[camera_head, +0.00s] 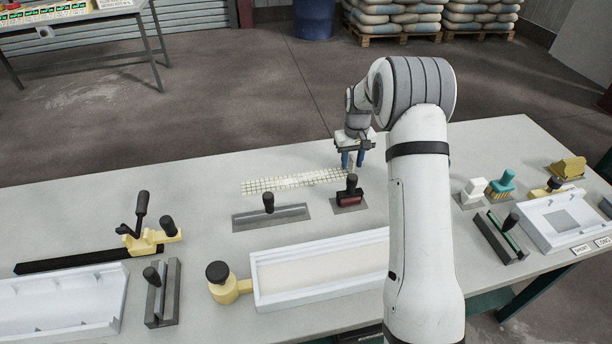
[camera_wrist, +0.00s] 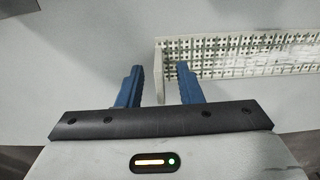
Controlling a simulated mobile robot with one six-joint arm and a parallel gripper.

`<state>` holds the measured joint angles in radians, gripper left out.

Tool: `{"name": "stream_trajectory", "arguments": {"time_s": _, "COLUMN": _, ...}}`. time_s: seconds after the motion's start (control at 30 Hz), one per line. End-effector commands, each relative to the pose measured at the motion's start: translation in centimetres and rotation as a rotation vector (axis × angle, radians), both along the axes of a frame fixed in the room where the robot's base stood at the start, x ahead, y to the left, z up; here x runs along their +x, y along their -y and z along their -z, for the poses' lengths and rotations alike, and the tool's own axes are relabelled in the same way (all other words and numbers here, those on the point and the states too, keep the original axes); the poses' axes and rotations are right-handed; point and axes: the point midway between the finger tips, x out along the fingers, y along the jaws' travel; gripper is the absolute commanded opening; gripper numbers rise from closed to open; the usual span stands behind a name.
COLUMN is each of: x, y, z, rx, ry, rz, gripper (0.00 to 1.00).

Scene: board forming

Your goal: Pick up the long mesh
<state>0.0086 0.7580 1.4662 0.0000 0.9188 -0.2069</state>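The long mesh (camera_head: 293,181) is a pale cream grid strip lying on the table, left of my gripper (camera_head: 352,160) in the head view. In the wrist view the mesh (camera_wrist: 245,57) runs off the right edge. Its near end has a pale upright strip (camera_wrist: 159,75) that shows between the two blue fingers. My gripper (camera_wrist: 160,70) is open, with a gap on either side of that strip. The fingers are at the right end of the mesh. Contact with the mesh or table cannot be told.
A red-and-black handled tool (camera_head: 350,194) stands close in front of my gripper. A grey trowel (camera_head: 271,217) lies in front of the mesh. A white mould tray (camera_head: 320,270) is nearer. A teal brush (camera_head: 502,183) stands right. The table behind the mesh is clear.

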Motion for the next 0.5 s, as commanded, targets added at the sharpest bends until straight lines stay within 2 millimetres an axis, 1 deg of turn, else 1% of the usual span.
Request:
{"name": "stream_trajectory", "arguments": {"time_s": 0.03, "x": -0.02, "y": -0.01, "z": 0.49, "rx": 0.0, "ry": -0.001, "rz": 0.0, "gripper": 0.33}}
{"name": "stream_trajectory", "arguments": {"time_s": 0.13, "x": 0.0, "y": 0.01, "z": 1.08, "rx": 0.0, "ry": 0.0, "rz": 0.0, "gripper": 0.33}}
{"name": "stream_trajectory", "arguments": {"time_s": 0.33, "x": 0.0, "y": 0.03, "z": 1.18, "rx": 0.0, "ry": 0.001, "rz": 0.001, "gripper": 0.33}}
{"name": "stream_trajectory", "arguments": {"time_s": 0.5, "x": 0.01, "y": 0.06, "z": 1.16, "rx": 0.0, "ry": 0.001, "rz": 0.001, "gripper": 0.2}}
